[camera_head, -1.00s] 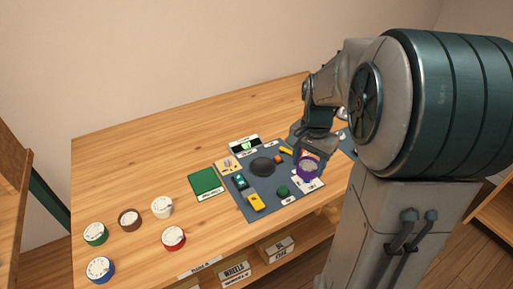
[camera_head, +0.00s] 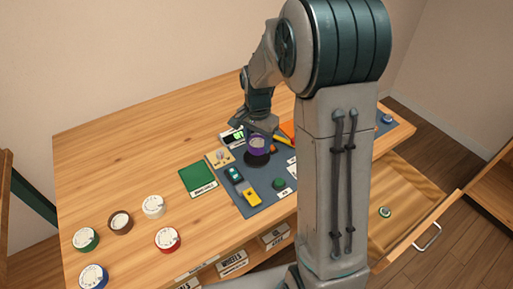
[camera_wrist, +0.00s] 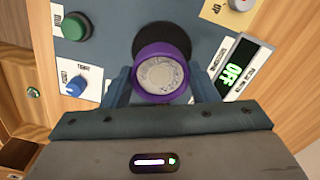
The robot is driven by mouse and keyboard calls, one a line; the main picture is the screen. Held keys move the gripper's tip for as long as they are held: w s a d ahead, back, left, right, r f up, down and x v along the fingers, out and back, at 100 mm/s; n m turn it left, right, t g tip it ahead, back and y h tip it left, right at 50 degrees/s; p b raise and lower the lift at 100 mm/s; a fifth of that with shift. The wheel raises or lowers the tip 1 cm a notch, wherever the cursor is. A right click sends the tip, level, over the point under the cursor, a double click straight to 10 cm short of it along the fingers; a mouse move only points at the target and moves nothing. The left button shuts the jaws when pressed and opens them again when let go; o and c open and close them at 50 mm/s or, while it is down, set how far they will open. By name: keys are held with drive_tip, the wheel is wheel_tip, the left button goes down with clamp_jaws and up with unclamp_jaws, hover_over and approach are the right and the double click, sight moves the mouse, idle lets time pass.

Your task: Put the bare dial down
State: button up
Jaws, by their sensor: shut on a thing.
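My gripper (camera_head: 257,131) is shut on a purple-rimmed dial (camera_head: 257,144) with a pale grey face. In the wrist view, this dial (camera_wrist: 161,73) sits between my two fingers (camera_wrist: 161,88), its face towards the camera. A round black pad (camera_wrist: 172,35) shows behind the dial, partly covered by it. In the head view, the black pad (camera_head: 257,160) lies on the dark blue mat (camera_head: 217,197), right below the dial. I cannot tell whether dial and pad touch.
Green, brown, white, red (camera_head: 167,240) and blue dials lie at the table's left. A green square (camera_head: 198,180) lies left of the mat. A green button (camera_head: 279,184), yellow and teal items and an OFF display (camera_wrist: 233,71) are nearby. An open drawer (camera_head: 408,205) shows at right.

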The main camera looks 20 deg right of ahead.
sight(256, 143)
wheel_tip(256, 143, down, 4)
drive_tip(key=shift+w+f, duration=0.1)
drive_tip(key=shift+a, duration=0.1)
